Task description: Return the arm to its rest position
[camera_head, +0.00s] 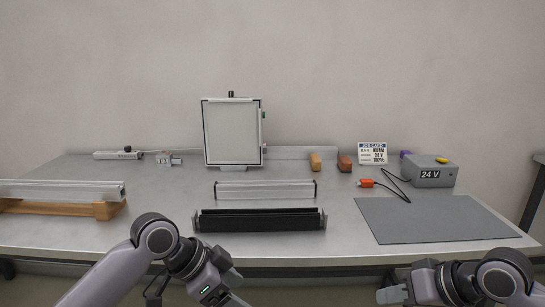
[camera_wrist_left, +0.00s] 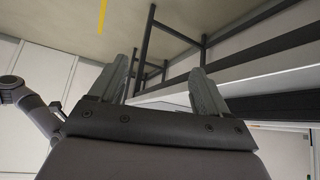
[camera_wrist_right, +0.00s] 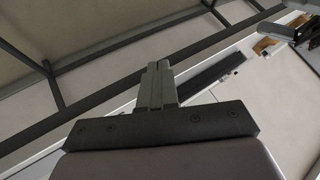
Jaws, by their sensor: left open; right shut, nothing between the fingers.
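My left gripper (camera_head: 232,300) is low at the front edge of the workbench in the head view, below the black channel. In the left wrist view the left gripper (camera_wrist_left: 164,82) has its two fingers wide apart with nothing between them. My right gripper (camera_head: 392,294) is at the bottom right of the head view, in front of the bench edge. In the right wrist view the right gripper (camera_wrist_right: 157,84) has its fingers together, with nothing held. Both grippers are clear of the objects on the bench.
The workbench (camera_head: 150,185) carries a framed white panel (camera_head: 232,132), an aluminium profile (camera_head: 265,190), a black channel (camera_head: 260,220), a grey mat (camera_head: 430,218), a 24 V box (camera_head: 428,174), a job card (camera_head: 373,153) and a rail on wooden blocks (camera_head: 60,190) at left. The floor before it is free.

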